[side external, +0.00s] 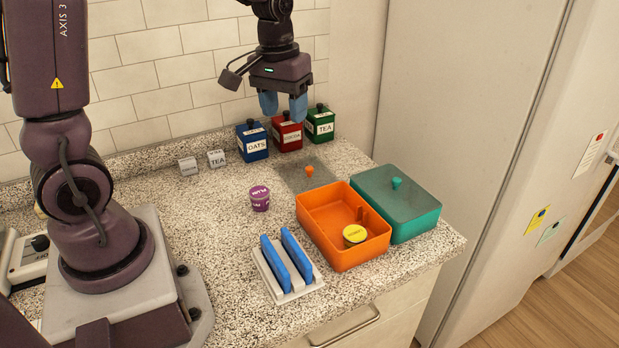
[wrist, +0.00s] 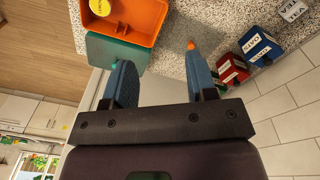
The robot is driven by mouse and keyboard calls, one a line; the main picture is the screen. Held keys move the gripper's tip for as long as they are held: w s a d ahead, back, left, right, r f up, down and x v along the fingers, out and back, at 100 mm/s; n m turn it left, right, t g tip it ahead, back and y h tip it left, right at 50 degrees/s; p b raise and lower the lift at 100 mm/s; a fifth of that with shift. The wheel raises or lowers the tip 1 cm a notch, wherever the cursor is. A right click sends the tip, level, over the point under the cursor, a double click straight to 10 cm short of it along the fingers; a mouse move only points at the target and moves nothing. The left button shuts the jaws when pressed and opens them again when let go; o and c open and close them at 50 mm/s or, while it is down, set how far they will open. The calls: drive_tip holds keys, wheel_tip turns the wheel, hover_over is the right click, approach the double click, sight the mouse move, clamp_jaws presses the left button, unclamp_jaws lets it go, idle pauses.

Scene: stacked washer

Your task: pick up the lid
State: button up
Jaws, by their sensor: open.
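A see-through grey lid (side external: 300,180) with an orange knob (side external: 309,171) lies flat on the speckled counter, behind the orange box (side external: 326,246). A second grey lid (side external: 380,188) with a teal knob sits on the teal box (side external: 412,224). My gripper (side external: 283,108) has blue fingers, is open and empty, and hangs well above the counter near the back wall. In the wrist view, the orange knob (wrist: 191,45) shows by the tip of the right finger; that finger covers part of the lid.
The orange box holds a yellow-topped tub (side external: 355,235). A purple tub (side external: 260,198) and a rack with blue panels (side external: 287,266) stand nearer the front. Blue, red and green canisters (side external: 287,133) line the back. Two small white blocks (side external: 217,158) stand left of them. A tall pale panel (side external: 460,120) rises at right.

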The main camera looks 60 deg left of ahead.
drive_tip(key=w+a+f+n+g, duration=0.2)
drive_tip(key=w+a+f+n, duration=0.6)
drive_tip(key=a+f, duration=0.45)
drive_tip(key=n+t, duration=0.1)
drive_tip(key=n, duration=0.3)
hover_over(310, 168)
drive_tip(key=f, duration=0.7)
drive_tip(key=shift+s+a+f, duration=0.15)
drive_tip(key=shift+s+f, duration=0.1)
drive_tip(key=shift+f, duration=0.15)
drive_tip(key=shift+w+f, duration=0.15)
drive_tip(key=shift+f, duration=1.2)
drive_tip(key=shift+w+f, duration=0.1)
drive_tip(key=shift+f, duration=1.25)
drive_tip(key=shift+c, duration=0.2)
clamp_jaws()
